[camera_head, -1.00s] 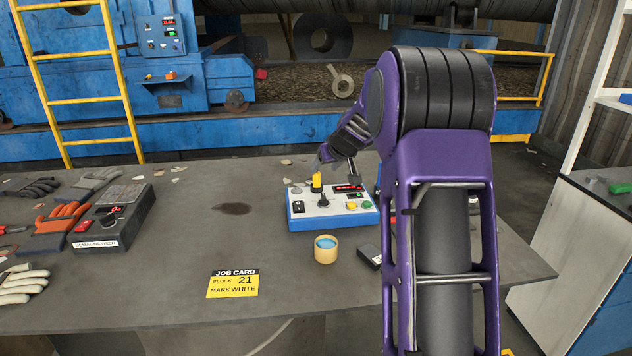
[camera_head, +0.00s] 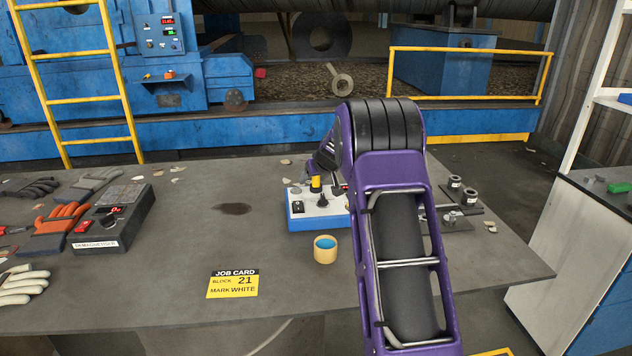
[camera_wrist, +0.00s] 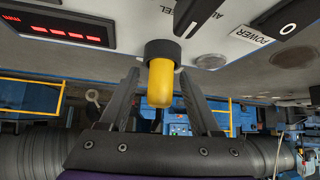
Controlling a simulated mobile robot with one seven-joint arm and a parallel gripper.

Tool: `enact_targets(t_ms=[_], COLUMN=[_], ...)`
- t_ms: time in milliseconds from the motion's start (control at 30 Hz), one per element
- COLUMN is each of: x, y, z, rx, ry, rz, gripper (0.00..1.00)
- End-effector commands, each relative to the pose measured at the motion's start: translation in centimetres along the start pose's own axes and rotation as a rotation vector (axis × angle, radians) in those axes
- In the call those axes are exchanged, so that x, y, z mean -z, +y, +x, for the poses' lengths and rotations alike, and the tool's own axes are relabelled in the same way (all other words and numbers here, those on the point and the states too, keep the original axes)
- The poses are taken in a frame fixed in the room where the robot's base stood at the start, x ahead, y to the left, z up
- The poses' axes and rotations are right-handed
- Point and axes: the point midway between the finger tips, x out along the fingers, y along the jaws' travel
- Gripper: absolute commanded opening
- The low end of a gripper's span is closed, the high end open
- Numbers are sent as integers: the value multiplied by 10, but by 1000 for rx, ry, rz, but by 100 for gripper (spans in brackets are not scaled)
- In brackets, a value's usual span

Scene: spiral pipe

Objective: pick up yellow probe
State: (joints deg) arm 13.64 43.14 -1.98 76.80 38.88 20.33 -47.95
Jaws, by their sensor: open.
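The yellow probe (camera_head: 316,183) stands upright in a dark collar on the white-topped blue control box (camera_head: 303,222). In the wrist view, which shows the scene upside down, the yellow probe (camera_wrist: 160,84) is in the middle of the picture, with its black collar next to the white panel. My gripper (camera_wrist: 160,88) is open, with one finger on each side of the probe in that picture. Gaps show between the fingers and the probe. I cannot tell whether the probe is fully between them in depth. In the head view, my arm hides most of the gripper and the box's right side.
A tan cup (camera_head: 325,250) with blue inside stands in front of the box. A yellow job card (camera_head: 233,284) lies on the table (camera_head: 150,290). A demagnetiser (camera_head: 122,222) and gloves (camera_head: 62,229) are at left. Small metal parts (camera_head: 456,214) lie at right.

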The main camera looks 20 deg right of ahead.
Motion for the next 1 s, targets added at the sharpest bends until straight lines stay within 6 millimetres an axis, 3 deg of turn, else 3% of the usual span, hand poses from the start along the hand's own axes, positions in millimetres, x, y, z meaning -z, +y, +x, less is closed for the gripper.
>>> enact_targets(t_ms=[67, 400, 433, 800, 1000], x=[0, 0, 0, 2, 22], y=[0, 0, 0, 0, 1], z=[0, -1, -1, -2, -22], rx=[0, 0, 0, -1, -2], ry=[0, 0, 0, 1, 5], rz=[0, 0, 0, -1, -3], gripper=[64, 3, 0, 0, 0])
